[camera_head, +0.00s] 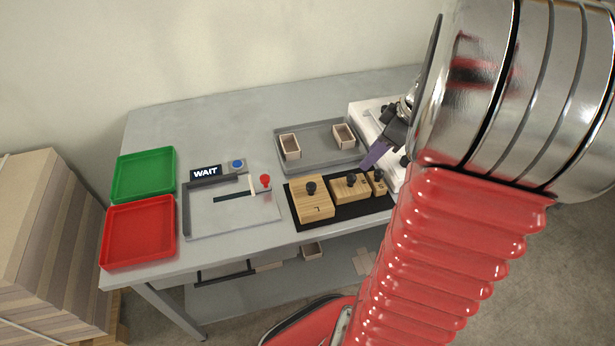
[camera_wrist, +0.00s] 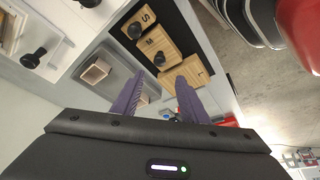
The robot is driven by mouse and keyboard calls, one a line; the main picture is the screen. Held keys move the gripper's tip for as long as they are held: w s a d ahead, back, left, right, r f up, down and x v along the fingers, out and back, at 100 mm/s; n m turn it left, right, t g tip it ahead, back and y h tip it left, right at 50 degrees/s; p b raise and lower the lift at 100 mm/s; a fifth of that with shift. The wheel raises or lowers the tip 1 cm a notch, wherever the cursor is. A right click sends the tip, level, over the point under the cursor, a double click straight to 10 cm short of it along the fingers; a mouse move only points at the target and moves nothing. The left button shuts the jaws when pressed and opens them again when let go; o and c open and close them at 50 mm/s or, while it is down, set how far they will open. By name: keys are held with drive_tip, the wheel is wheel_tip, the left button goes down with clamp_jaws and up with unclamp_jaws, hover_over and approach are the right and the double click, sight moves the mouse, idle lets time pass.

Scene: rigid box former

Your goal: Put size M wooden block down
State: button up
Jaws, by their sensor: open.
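The size M wooden block (camera_head: 343,192) sits upright on the black mat (camera_head: 345,217), between the larger L block (camera_head: 313,209) and the small S block (camera_head: 378,189). It has a black knob on top. In the wrist view the M block (camera_wrist: 167,45) shows its letter and knob, with the S block (camera_wrist: 137,20) and the L block (camera_wrist: 196,68) beside it. My gripper (camera_wrist: 156,90) is open, with two purple fingers apart and nothing between them. In the head view my gripper (camera_head: 376,153) is behind the blocks, clear of the M knob; only part of it shows.
A grey tray (camera_head: 316,135) with two small open boxes stands behind the mat. Left are a fixture plate (camera_head: 232,222) with a red-knobbed lever, a WAIT display (camera_head: 205,173), a blue button (camera_head: 237,165), a green tray (camera_head: 145,175) and a red tray (camera_head: 138,232). A white machine (camera_head: 367,112) stands right.

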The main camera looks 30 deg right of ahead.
drive_tip(key=a+r+m+h, duration=0.1)
drive_tip(key=a+r, duration=0.2)
drive_tip(key=a, duration=0.5)
drive_tip(key=a+r+m, duration=0.1)
drive_tip(key=a+r, duration=0.2)
drive_tip(key=a, duration=0.4)
drive_tip(key=s+a+r+m+t, duration=0.1)
drive_tip(key=s+a, duration=0.2)
drive_tip(key=a, duration=0.4)
drive_tip(key=s+a+r+m+h, duration=0.1)
drive_tip(key=s+a+r+m, duration=0.1)
drive_tip(key=a, duration=0.5)
drive_tip(key=shift+s+a+r+m+t, duration=0.3)
drive_tip(key=shift+s+a+t, duration=0.1)
drive_tip(key=shift+s, duration=0.2)
drive_tip(key=shift+c, duration=0.4)
drive_tip(key=shift+c, duration=0.6)
drive_tip(key=shift+d, duration=0.1)
